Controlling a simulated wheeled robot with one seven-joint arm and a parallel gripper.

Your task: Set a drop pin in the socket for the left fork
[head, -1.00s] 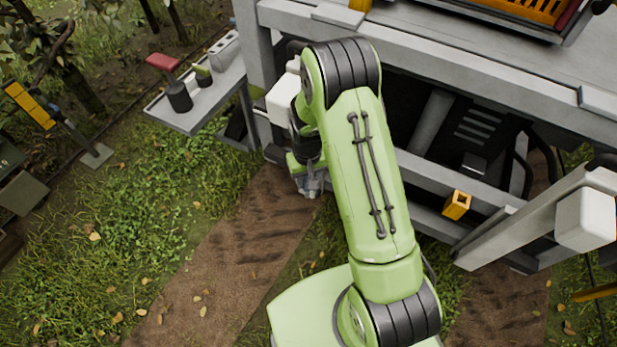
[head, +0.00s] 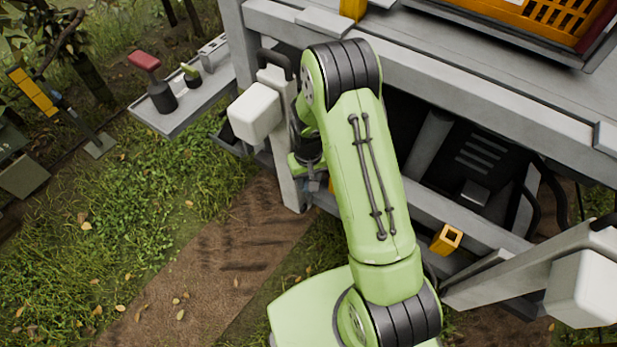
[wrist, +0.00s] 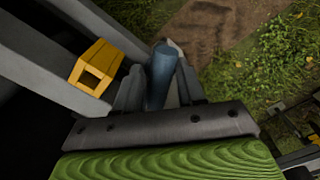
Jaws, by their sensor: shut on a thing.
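My gripper (wrist: 157,68) is shut on a blue-grey, round drop pin (wrist: 161,72), which sticks out between the fingers in the wrist view. A yellow socket (wrist: 98,67) with a square opening sits on a grey beam just left of the pin, apart from it. In the head view my gripper (head: 311,184) is low beside the left fork (head: 289,188), mostly hidden by my arm. Only a sliver of yellow shows beside it there, and the pin cannot be made out. The second yellow socket (head: 446,239) is on the lower beam to the right.
The right fork (head: 520,265) slopes out at the right with a white block (head: 582,288). A white block (head: 255,112) hangs by the left fork. A grey side shelf (head: 205,103) holds a red-topped dark item (head: 160,92). Grass and a dirt track lie open at the left.

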